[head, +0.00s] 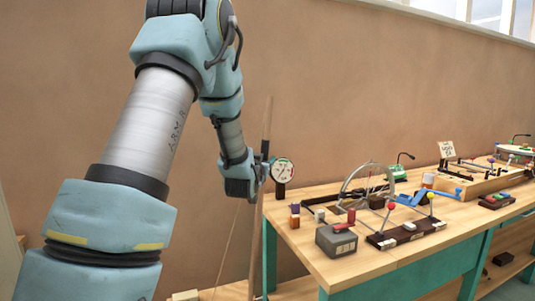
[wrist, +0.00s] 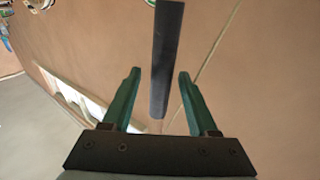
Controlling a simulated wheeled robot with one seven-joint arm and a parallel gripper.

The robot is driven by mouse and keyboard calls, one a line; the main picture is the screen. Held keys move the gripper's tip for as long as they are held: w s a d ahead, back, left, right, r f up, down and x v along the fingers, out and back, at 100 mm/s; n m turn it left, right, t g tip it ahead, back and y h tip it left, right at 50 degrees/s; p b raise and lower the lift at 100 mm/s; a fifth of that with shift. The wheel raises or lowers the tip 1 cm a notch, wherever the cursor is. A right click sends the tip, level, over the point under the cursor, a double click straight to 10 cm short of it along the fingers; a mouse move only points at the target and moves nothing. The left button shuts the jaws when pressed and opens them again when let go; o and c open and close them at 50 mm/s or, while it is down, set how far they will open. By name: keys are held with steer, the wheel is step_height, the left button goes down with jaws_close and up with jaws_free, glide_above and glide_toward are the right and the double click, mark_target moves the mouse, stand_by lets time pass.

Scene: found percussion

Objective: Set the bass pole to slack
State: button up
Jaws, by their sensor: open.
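The bass pole (head: 267,118) is a thin brown wooden pole standing nearly upright, slightly tilted, at the left end of the bench. A thin string (head: 228,245) slants down to its left; a thin line like it shows in the wrist view (wrist: 213,50). My gripper (head: 262,172) is beside the pole at mid-height and hides part of it. In the wrist view my gripper's green fingers (wrist: 158,73) are apart. A dark straight bar (wrist: 167,60) runs between and beyond them, with gaps on both sides. I cannot tell whether it is part of the pole.
A round dial (head: 283,170) stands just right of my gripper, at the corner of the wooden bench (head: 345,268). The bench holds a grey box (head: 336,241), a wire arch and several small coloured parts. The brown wall (head: 330,60) is behind.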

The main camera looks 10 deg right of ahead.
steer(key=shift+p+x, duration=0.5)
steer(key=shift+x, duration=1.75)
steer(key=shift+a, duration=0.1)
jaws_close()
